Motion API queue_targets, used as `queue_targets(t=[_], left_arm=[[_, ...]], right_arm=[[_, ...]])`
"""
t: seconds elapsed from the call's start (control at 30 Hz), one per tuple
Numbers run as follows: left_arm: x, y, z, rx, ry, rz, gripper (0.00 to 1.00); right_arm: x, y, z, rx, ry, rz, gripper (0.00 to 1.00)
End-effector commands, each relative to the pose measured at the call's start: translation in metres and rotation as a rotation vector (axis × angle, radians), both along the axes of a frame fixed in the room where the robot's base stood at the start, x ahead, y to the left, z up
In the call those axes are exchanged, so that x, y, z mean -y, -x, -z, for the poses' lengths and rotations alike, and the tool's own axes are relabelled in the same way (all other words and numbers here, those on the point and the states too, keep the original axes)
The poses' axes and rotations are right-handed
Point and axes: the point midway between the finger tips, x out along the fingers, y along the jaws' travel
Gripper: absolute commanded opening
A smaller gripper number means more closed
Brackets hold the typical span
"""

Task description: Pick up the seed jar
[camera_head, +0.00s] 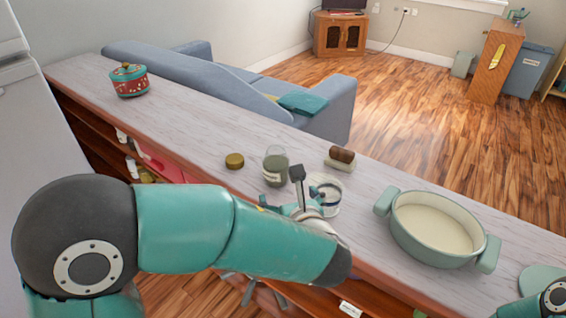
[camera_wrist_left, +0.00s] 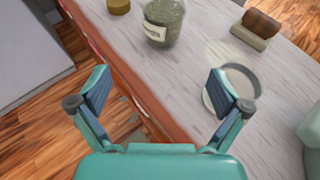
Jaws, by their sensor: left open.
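The seed jar (camera_head: 275,166) is a clear glass jar with a pale label and greenish contents. It stands upright on the pale wooden counter (camera_head: 210,118). In the left wrist view the jar (camera_wrist_left: 163,22) is at the top centre, beyond the fingertips and apart from them. My left gripper (camera_head: 289,196) is open and empty, just in front of and to the right of the jar; its two fingers spread wide in the left wrist view (camera_wrist_left: 160,90). My left forearm hides part of the counter's front. My right gripper is not seen.
A round golden lid (camera_head: 234,160) lies left of the jar. A white round container (camera_head: 328,198) stands right, partly behind a left finger in the wrist view.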

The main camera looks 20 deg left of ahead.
Motion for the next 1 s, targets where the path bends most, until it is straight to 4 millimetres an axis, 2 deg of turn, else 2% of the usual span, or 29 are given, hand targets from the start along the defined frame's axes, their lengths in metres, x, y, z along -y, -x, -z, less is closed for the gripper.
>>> queue_targets(t=[0.5,0.77,1.0], left_arm=[[-0.035,-0.081,0.039,-0.003,-0.001,0.019,1.00],[-0.041,-0.095,0.045,-0.002,0.000,0.022,1.00],[-0.055,-0.121,0.057,-0.003,-0.001,0.020,1.00]], right_arm=[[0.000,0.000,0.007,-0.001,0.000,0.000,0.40],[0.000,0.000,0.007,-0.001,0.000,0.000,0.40],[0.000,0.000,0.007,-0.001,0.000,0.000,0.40]])
